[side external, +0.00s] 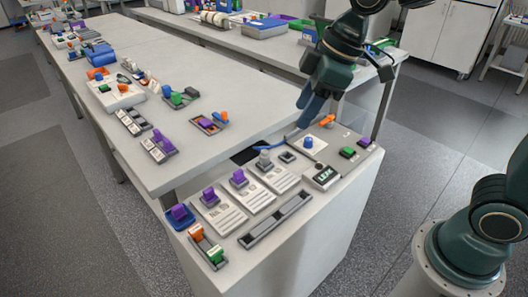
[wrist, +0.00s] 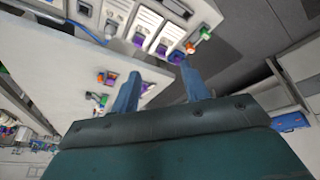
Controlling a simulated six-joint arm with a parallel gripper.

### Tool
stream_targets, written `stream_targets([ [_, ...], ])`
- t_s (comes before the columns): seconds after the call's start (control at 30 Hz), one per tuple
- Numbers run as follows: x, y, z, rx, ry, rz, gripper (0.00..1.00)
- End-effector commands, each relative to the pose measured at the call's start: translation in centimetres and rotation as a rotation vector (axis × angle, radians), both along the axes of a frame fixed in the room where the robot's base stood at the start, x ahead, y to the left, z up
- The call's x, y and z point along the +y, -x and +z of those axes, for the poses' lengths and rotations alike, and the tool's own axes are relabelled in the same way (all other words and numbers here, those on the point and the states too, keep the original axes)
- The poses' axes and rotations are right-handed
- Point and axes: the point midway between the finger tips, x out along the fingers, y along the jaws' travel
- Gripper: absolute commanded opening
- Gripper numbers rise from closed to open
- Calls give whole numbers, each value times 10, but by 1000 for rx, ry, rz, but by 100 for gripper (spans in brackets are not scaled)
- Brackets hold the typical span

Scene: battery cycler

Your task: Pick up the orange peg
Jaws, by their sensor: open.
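Several orange pieces show, and I cannot tell for sure which is the orange peg. One orange block (side external: 196,231) stands beside a green block in a small grey tray at the near left corner of the front cabinet; an orange piece beside a green one also shows in the wrist view (wrist: 205,32). Another orange piece (side external: 327,120) lies at the cabinet's back edge, close to the right of my gripper in the side view. My gripper (side external: 304,118) has blue fingers pointing down above the cabinet's back edge. In the wrist view its fingers (wrist: 161,84) are apart with nothing between them.
The cabinet top holds white modules with purple blocks (side external: 239,177), a long grey slotted rail (side external: 275,220), a blue knob (side external: 308,142) and a box labelled LEAK (side external: 322,177). The long white table (side external: 225,75) behind carries trays of coloured blocks, with bare surface at its right.

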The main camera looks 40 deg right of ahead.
Motion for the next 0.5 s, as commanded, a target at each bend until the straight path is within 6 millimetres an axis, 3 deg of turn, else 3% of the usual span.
stream_targets([
  [0.2, 35, -38, -25, 22, 5, 192, 45],
  [0.5, 85, -79, -71, 39, -5, 451, 45],
])
